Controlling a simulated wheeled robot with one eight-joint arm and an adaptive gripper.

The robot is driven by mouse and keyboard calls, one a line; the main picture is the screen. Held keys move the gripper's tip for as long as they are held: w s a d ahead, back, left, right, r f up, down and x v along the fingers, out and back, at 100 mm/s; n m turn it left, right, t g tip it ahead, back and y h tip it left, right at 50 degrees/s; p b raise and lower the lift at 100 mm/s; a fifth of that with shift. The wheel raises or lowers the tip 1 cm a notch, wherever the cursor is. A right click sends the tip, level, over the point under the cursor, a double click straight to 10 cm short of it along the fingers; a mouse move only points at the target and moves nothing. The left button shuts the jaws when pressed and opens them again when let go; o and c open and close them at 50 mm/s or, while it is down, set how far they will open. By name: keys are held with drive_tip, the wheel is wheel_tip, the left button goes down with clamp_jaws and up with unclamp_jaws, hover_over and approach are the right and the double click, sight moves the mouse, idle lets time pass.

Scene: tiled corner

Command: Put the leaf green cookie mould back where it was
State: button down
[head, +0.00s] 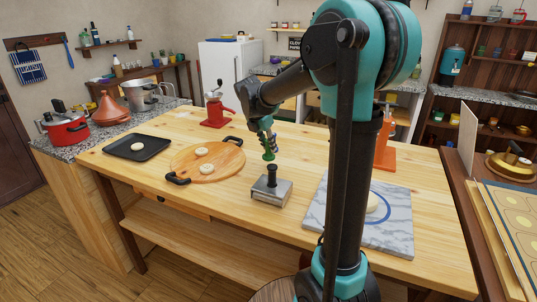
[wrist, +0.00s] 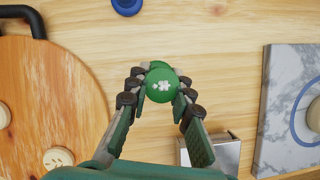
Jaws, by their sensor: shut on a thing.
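The leaf green cookie mould (wrist: 163,85) is between the fingertips of my gripper (wrist: 159,92), which is shut on it. In the head view the green mould (head: 269,154) hangs upright below my gripper (head: 267,133), above the wooden table, behind the metal press and right of the round board. A blue round object (wrist: 127,4), perhaps another mould, shows at the top of the wrist view, cut by the edge.
A round wooden board (head: 225,165) with two pale cookies lies left; a black tray (head: 122,147) with one cookie lies farther left. A marble slab (head: 394,234) with a blue ring lies right. A red device (head: 216,113) stands behind.

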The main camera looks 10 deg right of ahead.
sight(267, 149)
drive_tip(key=shift+f, duration=1.9)
drive_tip(key=c, duration=1.3)
unclamp_jaws()
drive_tip(key=shift+f, duration=0.1)
drive_tip(key=shift+c, duration=0.2)
drive_tip(key=v, duration=1.2)
